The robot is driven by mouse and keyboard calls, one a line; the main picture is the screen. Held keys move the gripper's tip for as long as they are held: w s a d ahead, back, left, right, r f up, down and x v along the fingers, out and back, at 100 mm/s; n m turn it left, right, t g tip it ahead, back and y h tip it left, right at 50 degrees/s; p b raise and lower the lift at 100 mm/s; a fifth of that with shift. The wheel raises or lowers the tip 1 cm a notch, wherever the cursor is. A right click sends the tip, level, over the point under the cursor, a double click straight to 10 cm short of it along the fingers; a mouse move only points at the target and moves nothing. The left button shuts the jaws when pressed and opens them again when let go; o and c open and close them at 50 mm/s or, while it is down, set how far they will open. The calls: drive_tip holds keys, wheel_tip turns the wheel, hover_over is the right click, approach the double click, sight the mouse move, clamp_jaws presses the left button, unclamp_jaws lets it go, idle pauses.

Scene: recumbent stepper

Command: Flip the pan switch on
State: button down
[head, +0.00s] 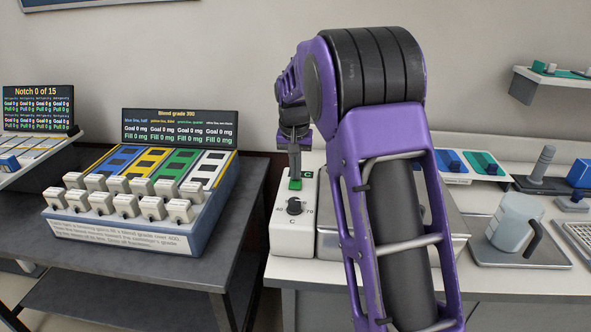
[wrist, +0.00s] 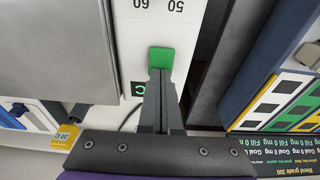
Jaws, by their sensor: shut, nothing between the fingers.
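The pan switch is a small green switch (head: 296,184) on the white control panel (head: 291,245), just above a black dial (head: 294,206) marked with temperature numbers. In the wrist view the green switch (wrist: 161,60) lies right at the tips of my gripper (wrist: 160,74). My gripper is shut and empty, and its fingertips seem to touch or nearly touch the switch's near edge. In the head view my gripper (head: 295,172) points down over the switch. A green display (wrist: 138,89) beside it is partly hidden.
A grey metal plate (wrist: 60,50) adjoins the panel. A blue blend rack (head: 140,205) with several white switches stands left, across a gap. My arm hides much of the middle.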

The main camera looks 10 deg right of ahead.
drive_tip(key=shift+f, duration=0.1)
drive_tip(key=shift+w+f, duration=0.1)
drive_tip(key=shift+f, duration=0.05)
drive_tip(key=shift+s+a, duration=0.2)
drive_tip(key=shift+s, duration=0.55)
